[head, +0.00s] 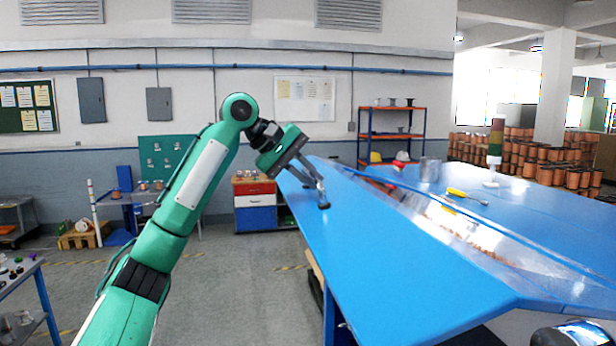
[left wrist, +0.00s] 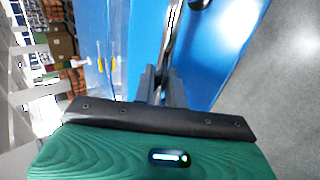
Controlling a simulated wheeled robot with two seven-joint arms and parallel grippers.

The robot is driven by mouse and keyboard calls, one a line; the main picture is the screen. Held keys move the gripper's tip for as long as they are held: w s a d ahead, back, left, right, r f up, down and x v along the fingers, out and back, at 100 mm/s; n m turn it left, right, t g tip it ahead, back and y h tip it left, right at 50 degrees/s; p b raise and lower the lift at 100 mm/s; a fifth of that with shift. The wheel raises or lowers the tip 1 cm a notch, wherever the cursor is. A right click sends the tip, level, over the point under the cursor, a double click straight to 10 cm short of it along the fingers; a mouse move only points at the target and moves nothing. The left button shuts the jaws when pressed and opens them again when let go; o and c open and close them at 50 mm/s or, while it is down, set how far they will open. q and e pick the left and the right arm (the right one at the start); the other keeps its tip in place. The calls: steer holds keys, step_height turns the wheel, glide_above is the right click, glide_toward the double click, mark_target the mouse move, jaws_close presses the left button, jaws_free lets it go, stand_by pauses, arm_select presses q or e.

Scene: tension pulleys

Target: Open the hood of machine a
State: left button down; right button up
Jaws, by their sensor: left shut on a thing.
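The blue hood of the machine (head: 400,262) spreads as a broad panel from the centre to the lower right of the head view. A clear strip (head: 455,225) runs along it. My left gripper (head: 318,190) is at the hood's far left part, over its handle (head: 323,205). In the left wrist view the handle is a shiny metal bar (left wrist: 173,35), and my left gripper (left wrist: 161,84) is shut on it. The fingers hide part of the bar. I cannot tell how far the hood is raised.
A yellow-handled tool (head: 458,193), a metal cylinder (head: 429,170) and a signal tower (head: 495,145) are on the machine's far side. A drawer cabinet (head: 254,204) and an orange shelf (head: 391,125) stand behind.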

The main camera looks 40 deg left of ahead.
arm_select(q)
steer(key=c, duration=1.6)
jaws_free()
steer(key=shift+o, duration=0.2)
steer(key=shift+s+a+r+b, duration=0.2)
steer(key=shift+r+b, duration=0.05)
steer(key=shift+b, duration=0.05)
steer(key=b+v, duration=0.2)
steer(key=v, duration=1.1)
